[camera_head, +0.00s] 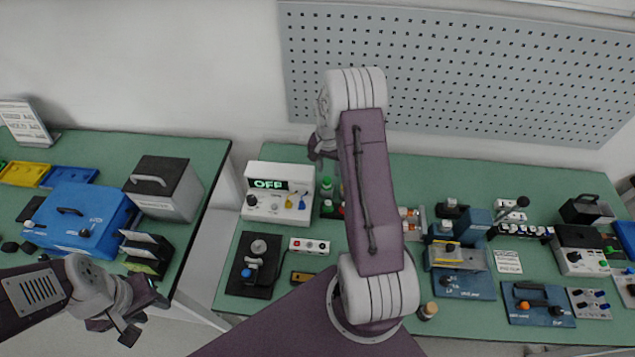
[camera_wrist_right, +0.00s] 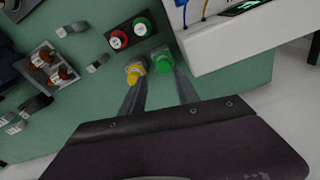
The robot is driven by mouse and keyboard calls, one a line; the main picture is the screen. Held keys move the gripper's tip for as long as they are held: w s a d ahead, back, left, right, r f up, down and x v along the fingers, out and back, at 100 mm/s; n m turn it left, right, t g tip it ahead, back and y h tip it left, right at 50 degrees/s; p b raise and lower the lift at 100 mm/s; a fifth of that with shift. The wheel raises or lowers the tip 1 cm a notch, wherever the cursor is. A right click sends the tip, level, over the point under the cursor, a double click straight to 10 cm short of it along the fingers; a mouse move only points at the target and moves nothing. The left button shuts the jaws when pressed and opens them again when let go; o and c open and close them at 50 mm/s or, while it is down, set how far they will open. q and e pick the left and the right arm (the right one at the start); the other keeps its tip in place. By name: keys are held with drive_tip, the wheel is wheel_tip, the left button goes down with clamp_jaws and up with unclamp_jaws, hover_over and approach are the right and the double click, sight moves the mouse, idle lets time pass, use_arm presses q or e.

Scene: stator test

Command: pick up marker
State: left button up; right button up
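No object is plainly recognisable as the marker. In the right wrist view, a green-capped item (camera_wrist_right: 162,61) and a yellow-capped item (camera_wrist_right: 134,71) stand side by side near my right gripper's fingertips (camera_wrist_right: 157,82). The fingers are apart, and I see nothing clamped between them. In the head view, the green-capped item (camera_head: 326,184) stands just right of the white power box, below my right gripper (camera_head: 322,148); my right arm covers the area beside it. My left gripper (camera_head: 130,328) hangs at the lower left, away from these items; its finger gap is unclear.
The white power box (camera_head: 279,193) reads OFF. A dark base with red and green knobs (camera_wrist_right: 130,34) lies close by in the wrist view. Blue fixtures (camera_head: 462,284) and several switch boxes fill the right bench. A blue case (camera_head: 80,218) stands on the left bench, across a gap.

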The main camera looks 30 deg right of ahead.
sight(327, 180)
drive_tip(key=f, duration=0.2)
drive_tip(key=f+p, duration=0.1)
drive_tip(key=shift+w+a+f, duration=0.2)
drive_tip(key=shift+w+f, duration=0.25)
drive_tip(key=f+p, duration=0.1)
drive_tip(key=f, duration=0.1)
drive_tip(key=d+f+p, duration=0.1)
drive_tip(key=f, duration=0.1)
drive_tip(key=shift+w+f, duration=0.15)
drive_tip(key=shift+f, duration=0.05)
drive_tip(key=shift+w+f, duration=0.2)
drive_tip(key=shift+f, duration=0.15)
drive_tip(key=shift+s+r, duration=0.1)
drive_tip(key=shift+s, duration=0.05)
clamp_jaws()
